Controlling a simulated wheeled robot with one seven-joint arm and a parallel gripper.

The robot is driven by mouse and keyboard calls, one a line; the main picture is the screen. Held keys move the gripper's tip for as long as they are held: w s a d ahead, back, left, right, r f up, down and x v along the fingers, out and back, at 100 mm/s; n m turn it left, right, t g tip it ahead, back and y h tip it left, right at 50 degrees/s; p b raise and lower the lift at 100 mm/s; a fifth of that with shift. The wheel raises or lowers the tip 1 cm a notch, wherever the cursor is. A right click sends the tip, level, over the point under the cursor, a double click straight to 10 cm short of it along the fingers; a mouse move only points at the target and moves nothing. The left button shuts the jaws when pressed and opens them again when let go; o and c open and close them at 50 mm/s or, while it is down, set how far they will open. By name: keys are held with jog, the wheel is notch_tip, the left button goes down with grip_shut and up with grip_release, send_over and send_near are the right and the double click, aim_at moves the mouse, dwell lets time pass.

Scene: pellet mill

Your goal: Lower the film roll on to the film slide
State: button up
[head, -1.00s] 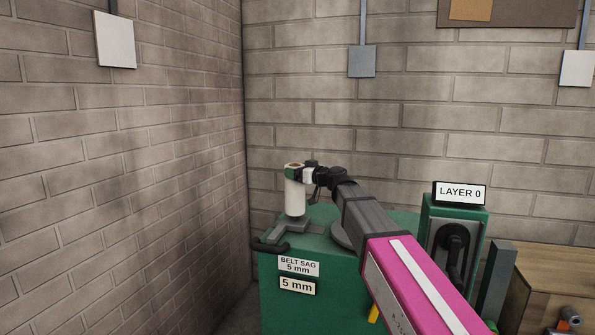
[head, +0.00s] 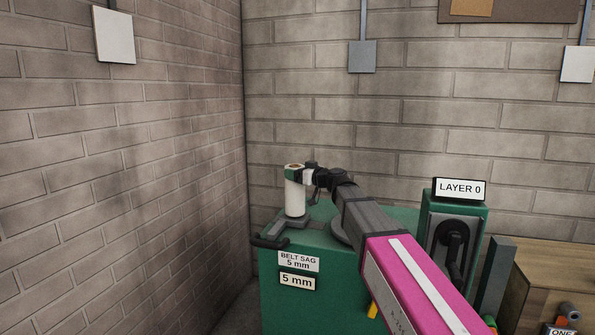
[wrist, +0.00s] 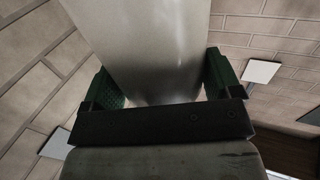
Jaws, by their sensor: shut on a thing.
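In the wrist view the roll (wrist: 150,50) fills the space between the green finger pads of my gripper (wrist: 163,85). The far side of the roll is hidden.
The green machine (head: 330,280) carries "BELT SAG 5 mm" and "5 mm" labels. A black handle (head: 268,242) sticks out at its left edge. A green box with a black crank (head: 452,245) and a "LAYER 0" sign (head: 460,189) stands right. Brick walls lie behind and left.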

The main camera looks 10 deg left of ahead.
jog(key=shift+f, duration=0.2)
jog(key=o, duration=1.3)
jog(key=shift+s+d, duration=0.1)
jog(key=shift+d, duration=0.05)
jog(key=shift+v, duration=4.35)
